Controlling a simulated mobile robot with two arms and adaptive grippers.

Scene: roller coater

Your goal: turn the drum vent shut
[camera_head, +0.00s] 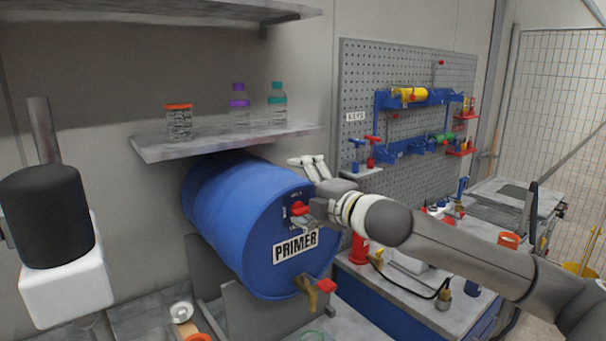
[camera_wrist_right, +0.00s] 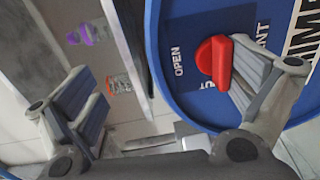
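The blue drum (camera_head: 230,225) lies on its side, its front end marked PRIMER. Its red vent knob (camera_head: 299,208) is on the upper part of that end. The wrist view shows the knob (camera_wrist_right: 214,62) on a dark plate; the word OPEN is readable beside it, other lettering is partly covered. My right gripper (camera_head: 303,191) is at the drum face with its fingers wide apart. In the wrist view my right gripper (camera_wrist_right: 165,85) has one finger close beside the knob, overlapping it; contact is unclear. The other finger is out past the drum rim. My left gripper is not visible.
A shelf (camera_head: 160,149) with jars and bottles runs just above the drum. A brass tap with a red handle (camera_head: 326,286) sticks out low on the drum face. A pegboard (camera_head: 400,70) with tools and a cluttered bench (camera_head: 400,295) stand to the right.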

